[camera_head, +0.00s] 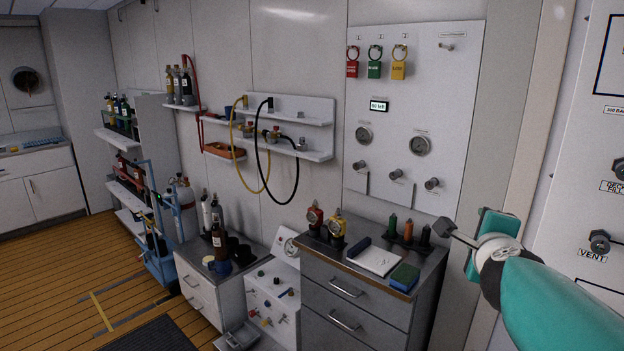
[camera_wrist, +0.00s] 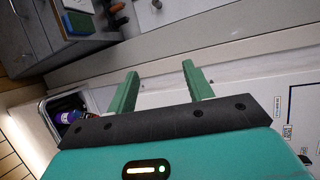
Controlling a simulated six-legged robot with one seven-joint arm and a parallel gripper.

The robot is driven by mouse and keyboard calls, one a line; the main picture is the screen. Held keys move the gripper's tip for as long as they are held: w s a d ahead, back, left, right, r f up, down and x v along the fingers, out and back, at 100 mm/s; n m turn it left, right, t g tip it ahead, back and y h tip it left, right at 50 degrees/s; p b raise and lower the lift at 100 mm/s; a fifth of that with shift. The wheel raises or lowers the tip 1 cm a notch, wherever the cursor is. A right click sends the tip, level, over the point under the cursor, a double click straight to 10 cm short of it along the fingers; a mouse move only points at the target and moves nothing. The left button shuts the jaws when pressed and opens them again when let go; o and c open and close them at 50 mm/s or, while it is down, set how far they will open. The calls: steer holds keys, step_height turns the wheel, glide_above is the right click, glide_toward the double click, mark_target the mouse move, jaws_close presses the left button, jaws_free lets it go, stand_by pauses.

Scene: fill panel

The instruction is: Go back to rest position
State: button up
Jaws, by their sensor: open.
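My gripper (camera_head: 492,230) is raised at the right of the head view, in front of the wall beside the fill panel (camera_head: 400,85). My teal arm reaches in from the lower right corner. In the wrist view my gripper (camera_wrist: 160,69) has its two green fingers spread apart with nothing between them. Pale wall and floor edge show beyond the fingers. The panel carries red (camera_head: 352,68), green (camera_head: 374,69) and yellow (camera_head: 398,70) hanging tags, a small display (camera_head: 379,106), two gauges and several knobs.
A white panel with a vent knob (camera_head: 600,242) stands close at the right. Wooden floor (camera_head: 60,280) is open at the left.

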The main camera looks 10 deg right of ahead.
steer(key=s+a+f+n+g+y, duration=0.1)
steer(key=s+a+f+n+y, duration=0.2)
steer(key=a+n, duration=0.45)
steer(key=s+a+f+n+g+y, duration=0.1)
steer(key=a+f+n+y, duration=0.2)
steer(key=a+n+y, duration=0.35)
steer(key=s+a+f+n+g+h, duration=0.2)
steer(key=s+a+f+n+g, duration=0.4)
steer(key=s+f+n, duration=0.3)
steer(key=s+n, duration=0.1)
steer(key=s, duration=0.2)
steer(key=shift+s+a+f+n+h, duration=0.15)
steer(key=shift+a+f+n+h, duration=0.15)
steer(key=shift+a+n+h, duration=0.1)
steer(key=c, duration=0.3)
steer(key=shift+d, duration=0.1)
steer(key=shift+d, duration=0.1)
